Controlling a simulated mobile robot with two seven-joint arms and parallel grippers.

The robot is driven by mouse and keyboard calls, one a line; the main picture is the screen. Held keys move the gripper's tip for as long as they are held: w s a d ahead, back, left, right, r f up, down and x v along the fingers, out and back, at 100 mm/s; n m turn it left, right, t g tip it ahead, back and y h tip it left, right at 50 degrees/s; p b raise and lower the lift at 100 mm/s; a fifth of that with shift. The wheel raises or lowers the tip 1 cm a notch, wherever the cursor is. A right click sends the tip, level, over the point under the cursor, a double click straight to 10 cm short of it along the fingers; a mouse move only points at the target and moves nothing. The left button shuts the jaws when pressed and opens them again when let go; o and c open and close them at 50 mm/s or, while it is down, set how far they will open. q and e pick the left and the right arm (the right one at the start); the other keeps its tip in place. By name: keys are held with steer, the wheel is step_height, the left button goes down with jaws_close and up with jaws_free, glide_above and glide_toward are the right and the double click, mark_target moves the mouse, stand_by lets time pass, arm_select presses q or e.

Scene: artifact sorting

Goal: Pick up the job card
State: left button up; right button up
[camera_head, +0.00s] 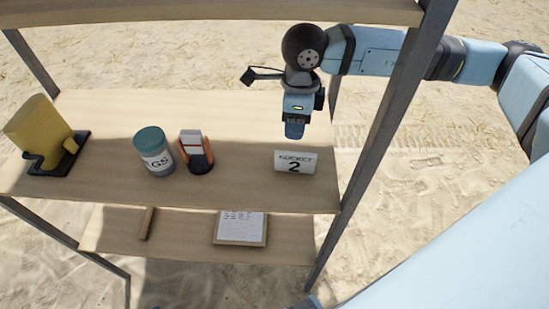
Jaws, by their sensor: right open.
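A white card reading "POCKET 2" (295,162) stands near the right end of the middle shelf. A board with a printed white sheet (240,227) lies on the lower shelf; its far part is hidden under the middle shelf. I cannot tell for sure which of the two is the job card. My right gripper (295,135) points down over the middle shelf, just behind and above the "POCKET 2" card. It is open and holds nothing that I can see. My left gripper is not in view.
The middle shelf (235,110) also holds a yellow object on a dark stand (40,135), a teal-lidded jar (153,152) and a small orange, white and black item (195,152). A brown bar (147,223) lies on the lower shelf. A grey post (385,125) stands right of my gripper.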

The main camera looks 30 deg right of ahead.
steer(key=p, duration=0.1)
glide_above(294, 170)
steer(key=w, duration=0.1)
steer(key=shift+h, duration=0.3)
steer(key=f, duration=0.8)
steer(key=shift+d, duration=0.4)
steer(key=f, duration=0.1)
steer(key=f+p, duration=0.1)
steer(key=f, duration=0.2)
steer(key=shift+s+a+f, duration=0.2)
steer(key=shift+s+f, duration=0.05)
steer(key=shift+s, duration=0.05)
steer(key=shift+f+p, duration=0.3)
steer(key=shift+f, duration=0.25)
jaws_close()
